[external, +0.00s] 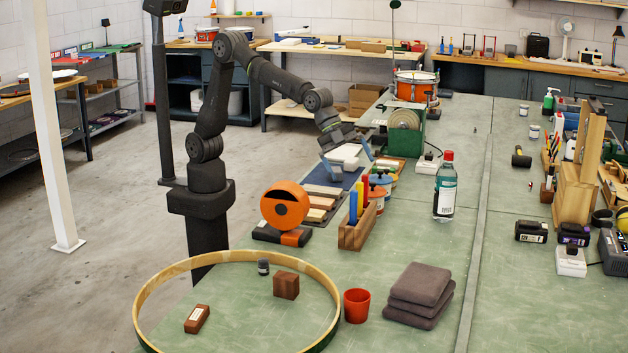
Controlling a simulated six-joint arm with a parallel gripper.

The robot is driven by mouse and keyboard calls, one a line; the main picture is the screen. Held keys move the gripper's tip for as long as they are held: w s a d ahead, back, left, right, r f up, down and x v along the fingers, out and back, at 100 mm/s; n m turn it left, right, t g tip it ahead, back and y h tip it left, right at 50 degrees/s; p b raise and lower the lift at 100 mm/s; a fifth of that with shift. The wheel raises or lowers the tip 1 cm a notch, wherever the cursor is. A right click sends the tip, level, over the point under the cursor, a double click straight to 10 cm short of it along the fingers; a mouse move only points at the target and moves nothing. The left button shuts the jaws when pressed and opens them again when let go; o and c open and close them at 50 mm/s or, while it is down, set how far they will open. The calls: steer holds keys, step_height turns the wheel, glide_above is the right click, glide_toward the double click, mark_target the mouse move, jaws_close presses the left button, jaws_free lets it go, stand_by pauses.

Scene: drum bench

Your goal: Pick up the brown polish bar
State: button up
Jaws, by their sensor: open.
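My gripper (351,168) is open, its two fingers pointing down over a blue mat (345,180) by the buffing machine. Several bars lie in a row on the mat, just left of and nearer the camera than my gripper. They include a brown bar (323,190), a tan bar (321,202) and a paler bar (317,214). A pale block (345,153) shows behind or between the fingers; I cannot tell which. A brown block with a white label (197,319) lies inside the wooden hoop, far from my gripper. I cannot tell for certain which is the polish bar.
A green buffing machine (406,128) stands beyond my gripper. A wooden holder (357,232) with upright coloured tools, small jars (380,182) and a bottle (445,187) stand to the right.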

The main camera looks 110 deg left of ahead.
stand_by(0.3)
steer(key=c, duration=0.9)
steer(key=m+g+h, duration=0.2)
steer(key=g+h, duration=0.2)
steer(key=g, duration=0.1)
glide_toward(197, 313)
steer(key=d+f, duration=0.1)
steer(key=w+f, duration=0.1)
steer(key=shift+d+f+g, duration=0.3)
steer(key=shift+d, duration=0.1)
steer(key=shift+x, duration=3.05)
